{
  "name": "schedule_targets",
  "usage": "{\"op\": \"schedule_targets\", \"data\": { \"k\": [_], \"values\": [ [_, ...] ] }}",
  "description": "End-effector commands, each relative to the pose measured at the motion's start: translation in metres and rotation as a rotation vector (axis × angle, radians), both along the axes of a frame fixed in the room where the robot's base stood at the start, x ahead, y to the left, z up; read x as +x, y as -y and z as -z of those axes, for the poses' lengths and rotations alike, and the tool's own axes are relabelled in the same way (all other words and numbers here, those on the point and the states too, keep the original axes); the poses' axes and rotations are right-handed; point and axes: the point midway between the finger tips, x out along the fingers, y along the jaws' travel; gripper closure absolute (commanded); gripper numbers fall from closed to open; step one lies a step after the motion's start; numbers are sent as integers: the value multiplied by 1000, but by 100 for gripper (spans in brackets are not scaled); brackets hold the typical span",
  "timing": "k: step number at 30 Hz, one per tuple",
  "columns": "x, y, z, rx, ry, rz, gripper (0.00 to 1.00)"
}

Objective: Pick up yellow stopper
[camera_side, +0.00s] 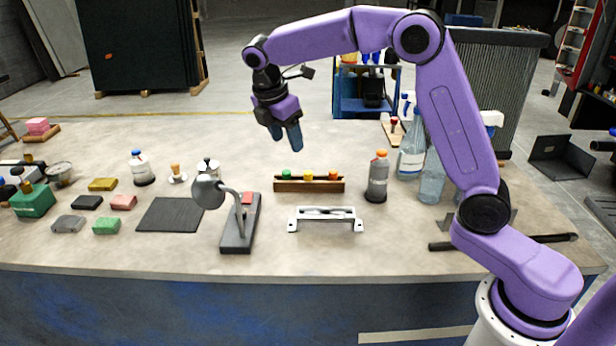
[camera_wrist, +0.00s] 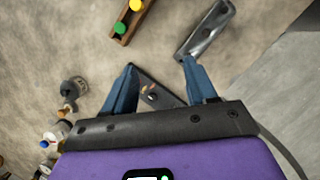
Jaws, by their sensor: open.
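The yellow stopper (camera_side: 308,174) stands in a wooden rack (camera_side: 309,186), between a green stopper (camera_side: 286,174) on its left and an orange stopper (camera_side: 333,175) on its right. In the wrist view the yellow stopper (camera_wrist: 135,5) is at the top edge, partly cut off, beside the green stopper (camera_wrist: 119,27). My gripper (camera_side: 287,142) is open and empty, well above the table, up and slightly left of the yellow stopper in the side view. Its blue fingers (camera_wrist: 159,64) are spread apart in the wrist view, with the rack beyond their tips.
A grey lamp (camera_side: 208,192) on a dark base stands front left of the rack. A silver handle-shaped bracket (camera_side: 325,215) lies in front of it. A grey bottle with an orange cap (camera_side: 377,180) stands just right of the rack. The table behind the rack is clear.

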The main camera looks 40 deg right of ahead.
Motion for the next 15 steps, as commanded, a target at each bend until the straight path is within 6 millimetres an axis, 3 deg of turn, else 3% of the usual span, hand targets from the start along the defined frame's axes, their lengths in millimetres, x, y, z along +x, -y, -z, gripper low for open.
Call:
{"op": "schedule_targets", "data": {
  "k": [3,6,11,15],
  "values": [
    [24,18,1,-36,-29,-20,43],
    [35,31,2,-57,-49,-34,43],
    [43,41,4,-71,-64,-45,43],
    [43,48,17,-72,-69,-47,43]
  ]
}}
